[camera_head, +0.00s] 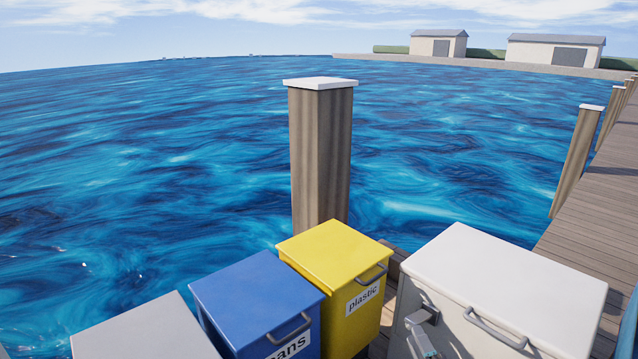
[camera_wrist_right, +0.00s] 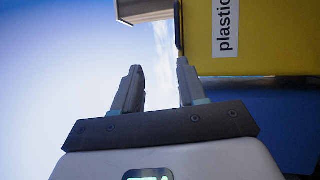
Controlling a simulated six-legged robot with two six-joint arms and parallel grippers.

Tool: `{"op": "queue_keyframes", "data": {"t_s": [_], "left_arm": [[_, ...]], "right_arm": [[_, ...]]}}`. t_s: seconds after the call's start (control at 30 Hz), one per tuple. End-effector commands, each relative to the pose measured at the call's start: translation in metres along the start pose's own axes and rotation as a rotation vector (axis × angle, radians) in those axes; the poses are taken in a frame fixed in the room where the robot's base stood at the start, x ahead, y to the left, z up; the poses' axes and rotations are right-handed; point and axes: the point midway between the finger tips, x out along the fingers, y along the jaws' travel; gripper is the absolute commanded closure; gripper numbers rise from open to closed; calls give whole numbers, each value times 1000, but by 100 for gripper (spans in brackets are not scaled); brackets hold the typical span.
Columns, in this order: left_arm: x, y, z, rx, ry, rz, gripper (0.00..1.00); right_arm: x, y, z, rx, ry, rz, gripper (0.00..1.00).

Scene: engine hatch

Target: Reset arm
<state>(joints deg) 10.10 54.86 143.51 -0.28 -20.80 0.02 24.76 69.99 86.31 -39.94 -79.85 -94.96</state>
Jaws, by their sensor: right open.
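My right gripper (camera_head: 421,315) shows small at the lower middle right of the head view, in front of the white box's side and to the right of the yellow bin. In the right wrist view my right gripper (camera_wrist_right: 161,82) is open, its two fingers apart with nothing between them but sky. The yellow bin (camera_wrist_right: 260,60) with its "plastic" label lies beyond the fingers at the upper right, seen sideways. The dark edge beside the upper finger looks like its handle; I cannot tell whether they touch. My left gripper is not in view.
The blue bin (camera_head: 255,295), the yellow bin (camera_head: 335,250) and a grey lid (camera_head: 145,330) stand in a row. The white box (camera_head: 510,275) is to their right. A wooden post (camera_head: 320,160) rises behind them. Water lies beyond; the dock (camera_head: 595,215) runs along the right.

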Motion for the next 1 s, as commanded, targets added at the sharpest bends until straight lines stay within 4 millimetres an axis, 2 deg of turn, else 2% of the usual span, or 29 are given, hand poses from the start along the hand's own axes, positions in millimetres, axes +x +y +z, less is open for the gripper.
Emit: {"op": "queue_keyframes", "data": {"t_s": [0.03,0.07,0.13,0.17,0.2,0.27,0.3,0.4,0.5,0.63,0.7,0.77,0.83,1.0], "left_arm": [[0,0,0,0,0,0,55],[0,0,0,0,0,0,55],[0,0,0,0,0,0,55],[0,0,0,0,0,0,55],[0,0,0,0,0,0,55],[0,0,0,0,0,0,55],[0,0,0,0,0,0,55],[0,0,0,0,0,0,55],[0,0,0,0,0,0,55],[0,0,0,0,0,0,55],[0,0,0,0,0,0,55],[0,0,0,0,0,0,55],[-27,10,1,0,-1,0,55],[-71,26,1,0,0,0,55]], "right_arm": [[-2,-6,-35,152,12,-117,59],[-8,-13,-53,251,5,-199,59],[-34,-32,-95,491,-35,-410,59],[-52,-40,-112,595,-66,-509,59],[-78,-50,-132,728,-123,-634,59],[-121,-61,-157,903,-231,-810,59],[-151,-67,-169,1006,-319,-914,59],[-222,-74,-192,1214,-559,-1124,59],[-282,-74,-207,1364,-810,-1270,59],[-346,-67,-224,1515,-1167,-1390,59],[-362,-65,-227,1590,-1351,-1390,59],[-368,-64,-230,1648,-1476,-1371,59],[-360,-36,-229,1668,-1498,-1351,59],[-350,9,-229,1666,-1492,-1351,59]]}}
